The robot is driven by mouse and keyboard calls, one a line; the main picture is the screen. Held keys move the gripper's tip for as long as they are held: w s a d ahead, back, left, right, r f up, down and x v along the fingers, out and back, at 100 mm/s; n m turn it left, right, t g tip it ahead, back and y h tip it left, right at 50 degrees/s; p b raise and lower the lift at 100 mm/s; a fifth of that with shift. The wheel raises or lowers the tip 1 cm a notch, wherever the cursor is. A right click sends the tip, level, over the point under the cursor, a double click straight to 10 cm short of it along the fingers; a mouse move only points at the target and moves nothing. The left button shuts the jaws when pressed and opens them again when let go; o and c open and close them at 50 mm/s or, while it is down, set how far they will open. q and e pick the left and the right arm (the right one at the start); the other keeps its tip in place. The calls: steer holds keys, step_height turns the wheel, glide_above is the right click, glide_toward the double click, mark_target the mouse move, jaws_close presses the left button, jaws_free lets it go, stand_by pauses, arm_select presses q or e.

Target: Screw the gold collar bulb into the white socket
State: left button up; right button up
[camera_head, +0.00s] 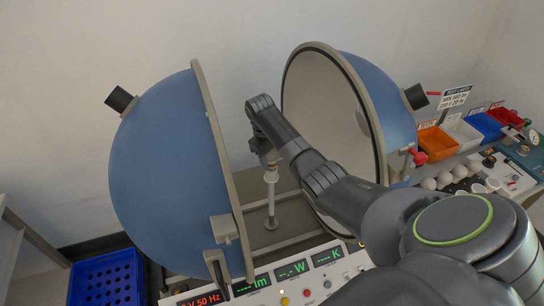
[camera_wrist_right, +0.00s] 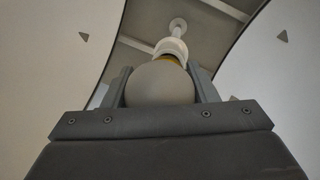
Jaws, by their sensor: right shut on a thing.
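My right gripper (camera_head: 268,157) points down between the two halves of the open sphere. In the right wrist view its two fingers are shut on a round, frosted grey-white bulb (camera_wrist_right: 160,84). A sliver of the gold collar (camera_wrist_right: 169,58) shows just beyond the globe. The collar meets the white socket (camera_wrist_right: 172,46), with no clear gap visible; how deep it sits is hidden. In the head view the socket (camera_head: 271,176) tops a thin upright post directly below the gripper, and the bulb is mostly hidden by the gripper. My left gripper is not in view.
The blue left half-sphere (camera_head: 165,165) and right half-sphere (camera_head: 385,105) stand close on either side of my right arm. A panel with displays (camera_head: 292,270) lies in front. Several round bulbs (camera_head: 430,183) and coloured bins (camera_head: 437,143) are at right. A blue crate (camera_head: 105,280) is lower left.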

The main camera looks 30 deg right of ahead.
steer(key=m, duration=0.2)
steer(key=shift+s+f+m, duration=0.1)
steer(key=shift+m, duration=0.2)
steer(key=o, duration=0.8)
steer(key=shift+o, duration=0.2)
